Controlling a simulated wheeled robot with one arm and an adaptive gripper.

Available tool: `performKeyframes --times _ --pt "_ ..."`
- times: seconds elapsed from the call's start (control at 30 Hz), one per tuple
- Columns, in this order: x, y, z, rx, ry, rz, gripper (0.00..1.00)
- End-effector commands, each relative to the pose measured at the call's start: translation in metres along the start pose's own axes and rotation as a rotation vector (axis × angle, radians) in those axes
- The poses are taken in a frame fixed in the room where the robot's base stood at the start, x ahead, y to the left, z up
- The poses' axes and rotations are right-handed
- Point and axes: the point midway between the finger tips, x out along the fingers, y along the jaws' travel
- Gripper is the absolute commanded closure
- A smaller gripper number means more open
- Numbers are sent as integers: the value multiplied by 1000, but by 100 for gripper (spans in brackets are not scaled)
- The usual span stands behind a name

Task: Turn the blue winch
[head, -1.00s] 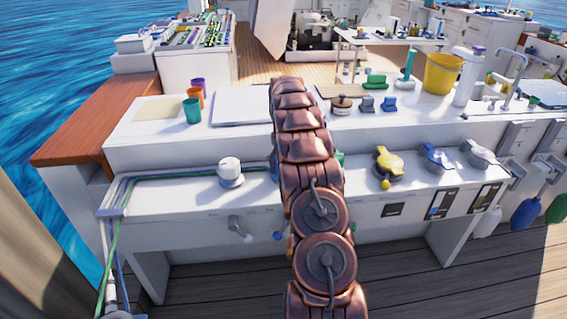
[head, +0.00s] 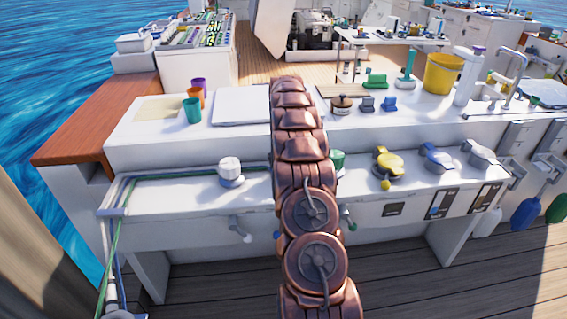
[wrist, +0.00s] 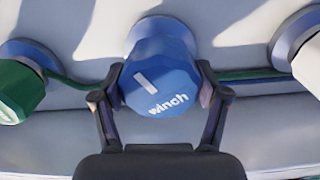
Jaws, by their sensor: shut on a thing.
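In the wrist view the blue winch knob (wrist: 165,75) sits in the middle, with the word "winch" and a white bar mark on its face. My gripper (wrist: 160,85) is shut on it, one finger against each side. The bar mark is tilted, and the lettering slopes up to the right. In the head view my arm covers the blue knob and my gripper.
A green knob (wrist: 18,90) is to the left in the wrist view, and a white knob (head: 230,170) stands left of my arm in the head view. Yellow (head: 388,163) and blue (head: 437,158) valve handles are on the right. Green and blue lines run along the ledge.

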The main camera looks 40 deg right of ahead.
Motion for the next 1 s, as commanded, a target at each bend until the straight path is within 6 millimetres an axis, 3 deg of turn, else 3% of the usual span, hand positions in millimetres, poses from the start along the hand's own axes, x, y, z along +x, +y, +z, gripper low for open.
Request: performKeyframes --times 0.27,0.67,1.0 --pt "0 0 0 -1 1 0 1" --pt "-5 0 0 -1 1 0 1" --pt "-58 0 -2 -1 7 0 1"
